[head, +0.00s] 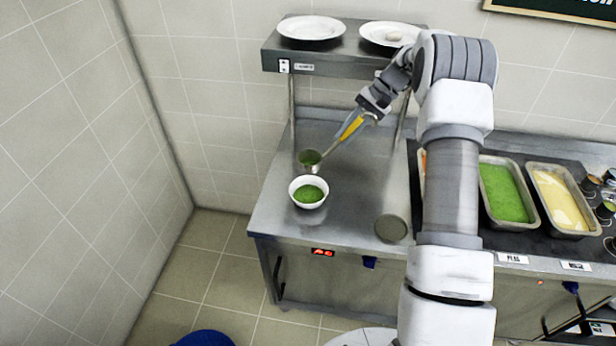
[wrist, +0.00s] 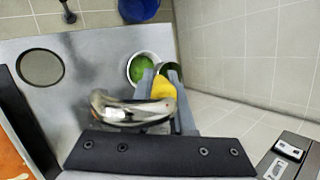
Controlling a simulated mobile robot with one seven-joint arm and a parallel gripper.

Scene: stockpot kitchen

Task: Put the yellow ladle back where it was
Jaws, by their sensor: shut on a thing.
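The yellow ladle (head: 350,127) is in my gripper (head: 366,110), which is shut on its yellow handle. Its metal bowl (head: 310,160) hangs just behind the white bowl and looks green inside. In the wrist view the yellow handle (wrist: 164,88) shows between my fingers (wrist: 168,75), and the ladle's bowl is partly hidden by them. The white bowl (head: 296,195) with green soup stands on the steel counter (head: 345,215), and it also shows in the wrist view (wrist: 130,72). I cannot tell whether the ladle touches the counter.
Trays of green soup (head: 503,195) and yellow soup (head: 560,200) sit at the right, partly behind my arm. A round dark recess (head: 390,228) is in the counter. A shelf (head: 345,62) above holds two white plates (head: 311,28). A blue object (head: 205,339) is on the floor.

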